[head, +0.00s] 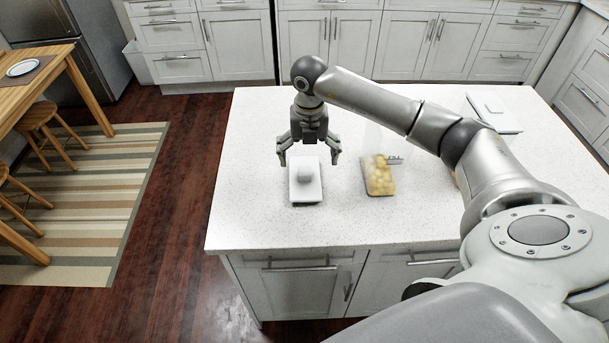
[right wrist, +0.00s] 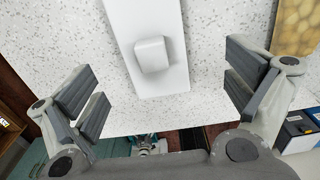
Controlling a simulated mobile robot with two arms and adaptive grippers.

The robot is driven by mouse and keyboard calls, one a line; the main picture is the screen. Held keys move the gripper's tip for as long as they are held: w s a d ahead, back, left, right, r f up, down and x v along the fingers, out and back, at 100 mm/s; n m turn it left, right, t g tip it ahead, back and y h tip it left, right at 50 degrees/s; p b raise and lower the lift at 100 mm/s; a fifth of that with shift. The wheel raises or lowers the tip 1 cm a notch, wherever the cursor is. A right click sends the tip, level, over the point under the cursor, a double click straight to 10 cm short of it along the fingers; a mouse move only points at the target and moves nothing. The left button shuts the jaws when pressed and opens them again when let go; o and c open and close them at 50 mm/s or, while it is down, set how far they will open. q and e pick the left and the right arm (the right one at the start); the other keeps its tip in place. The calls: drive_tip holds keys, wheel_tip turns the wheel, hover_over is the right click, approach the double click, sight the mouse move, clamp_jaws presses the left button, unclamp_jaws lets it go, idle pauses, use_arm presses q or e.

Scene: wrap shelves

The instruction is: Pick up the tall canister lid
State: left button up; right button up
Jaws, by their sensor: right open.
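A white rectangular lid (head: 306,190) with a rounded block knob lies flat on the white counter in the head view. It also shows in the right wrist view (right wrist: 152,55), where its far end is cut off by the top edge. I cannot tell from the frames whether it is the tall canister's lid. My right gripper (head: 309,159) points down above this lid, its fingers spread to either side. In the right wrist view the gripper (right wrist: 165,90) is open and empty, with the knob between and beyond the fingers. My left gripper is not in view.
A clear container with yellow contents (head: 379,178) stands right of the lid and partly shows in the wrist view (right wrist: 293,30). A second white lid (head: 494,110) lies at the counter's back right, beyond my arm. The counter (head: 250,215) is bare to the left.

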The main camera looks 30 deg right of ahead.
sight(305, 169)
drive_tip(key=shift+f, duration=0.4)
drive_tip(key=shift+w+a+f+p, duration=0.1)
drive_tip(key=shift+w+f+p, duration=0.1)
drive_tip(key=shift+f+p, duration=0.1)
drive_tip(key=f, duration=0.1)
drive_tip(key=f+p, duration=0.2)
drive_tip(key=f, duration=0.1)
drive_tip(key=shift+w+a+f, duration=0.1)
drive_tip(key=shift+a, duration=0.15)
drive_tip(key=shift+f, duration=0.3)
drive_tip(key=shift+c, duration=0.6)
drive_tip(key=c, duration=0.5)
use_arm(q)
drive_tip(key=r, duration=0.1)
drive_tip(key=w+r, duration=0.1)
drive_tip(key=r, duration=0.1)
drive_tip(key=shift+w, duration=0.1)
use_arm(e)
drive_tip(key=c, duration=0.5)
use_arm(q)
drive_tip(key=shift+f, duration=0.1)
